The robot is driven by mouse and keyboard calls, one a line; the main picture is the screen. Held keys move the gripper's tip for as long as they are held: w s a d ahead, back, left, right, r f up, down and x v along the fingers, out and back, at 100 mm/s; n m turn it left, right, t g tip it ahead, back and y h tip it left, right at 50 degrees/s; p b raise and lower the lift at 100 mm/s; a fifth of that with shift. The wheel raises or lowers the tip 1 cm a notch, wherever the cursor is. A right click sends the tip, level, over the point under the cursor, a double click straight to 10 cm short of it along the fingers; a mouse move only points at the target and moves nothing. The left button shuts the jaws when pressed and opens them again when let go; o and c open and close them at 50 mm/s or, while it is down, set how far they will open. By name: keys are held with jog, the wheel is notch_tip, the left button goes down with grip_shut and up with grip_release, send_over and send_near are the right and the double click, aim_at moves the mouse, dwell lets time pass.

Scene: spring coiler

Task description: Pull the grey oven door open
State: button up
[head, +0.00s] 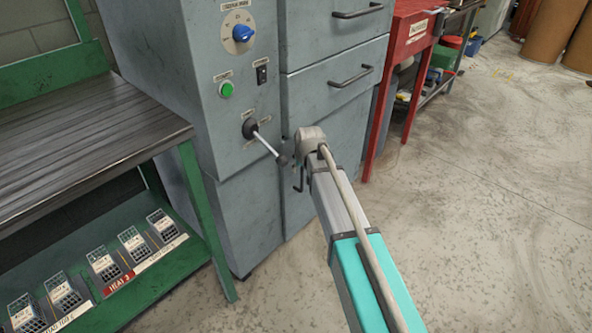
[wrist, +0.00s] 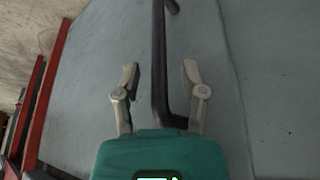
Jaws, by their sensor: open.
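The grey oven door (wrist: 95,75) fills most of the wrist view and looks closed. My gripper (wrist: 160,72) is open, with one pale finger on each side of the handle. I cannot tell whether either finger touches it. In the head view, my arm reaches to the low front of the grey cabinet and hides my fingers. A dark handle (head: 299,180) shows just left of my wrist there, on the lower door (head: 291,215), which is partly hidden.
Above are two more grey fronts with handles (head: 350,77). A lever (head: 267,143), green button (head: 226,89) and blue knob (head: 242,33) sit to the left. A green bench (head: 205,225) stands left, a red one (head: 382,105) right. The floor in front is clear.

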grip_shut()
